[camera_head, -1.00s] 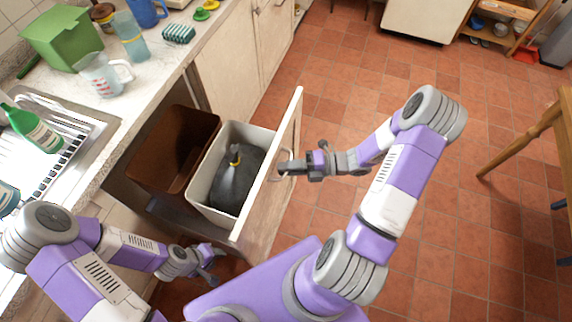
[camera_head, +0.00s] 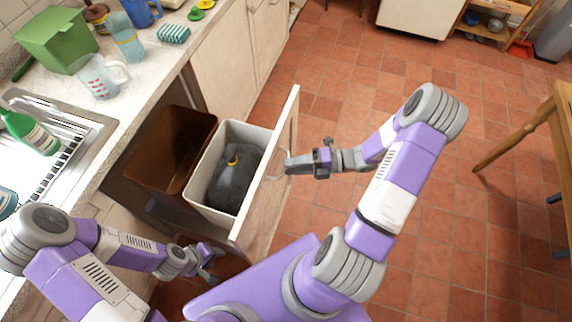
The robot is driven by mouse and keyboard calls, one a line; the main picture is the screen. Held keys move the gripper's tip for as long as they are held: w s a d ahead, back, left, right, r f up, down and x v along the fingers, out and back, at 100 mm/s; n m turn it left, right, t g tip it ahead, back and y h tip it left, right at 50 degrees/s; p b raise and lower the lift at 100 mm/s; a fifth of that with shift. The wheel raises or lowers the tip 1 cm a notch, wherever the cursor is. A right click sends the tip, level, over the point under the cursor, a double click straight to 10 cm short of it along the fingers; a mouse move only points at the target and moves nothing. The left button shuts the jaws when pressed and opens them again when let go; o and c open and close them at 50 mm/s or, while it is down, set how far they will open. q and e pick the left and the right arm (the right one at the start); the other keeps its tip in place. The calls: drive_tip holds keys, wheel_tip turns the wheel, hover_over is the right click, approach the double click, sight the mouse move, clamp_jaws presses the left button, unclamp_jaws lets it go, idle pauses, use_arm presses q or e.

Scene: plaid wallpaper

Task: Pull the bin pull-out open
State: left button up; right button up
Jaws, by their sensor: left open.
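The bin pull-out stands out from under the counter, with its front panel (camera_head: 272,190) seen from above. Behind the panel sit a white bin (camera_head: 207,172) holding a dark bag or bottle (camera_head: 235,178) with a yellow tie, and a brown bin (camera_head: 172,148). A metal handle (camera_head: 277,166) is on the panel's outer face. My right gripper (camera_head: 290,165) is at the handle; I cannot tell whether its fingers are closed around it. My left gripper (camera_head: 212,262) is open and empty, low beside the pull-out's near side.
The counter (camera_head: 135,88) on the left holds a green box (camera_head: 58,40), a measuring jug (camera_head: 100,77), a blue cup and a sink with a green bottle (camera_head: 30,132). The tiled floor between is clear.

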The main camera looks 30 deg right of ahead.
use_arm(q)
drive_tip(key=shift+r+p, duration=0.3)
drive_tip(key=shift+r, duration=0.15)
use_arm(e)
drive_tip(key=v, duration=0.5)
use_arm(q)
drive_tip(key=shift+s, duration=0.1)
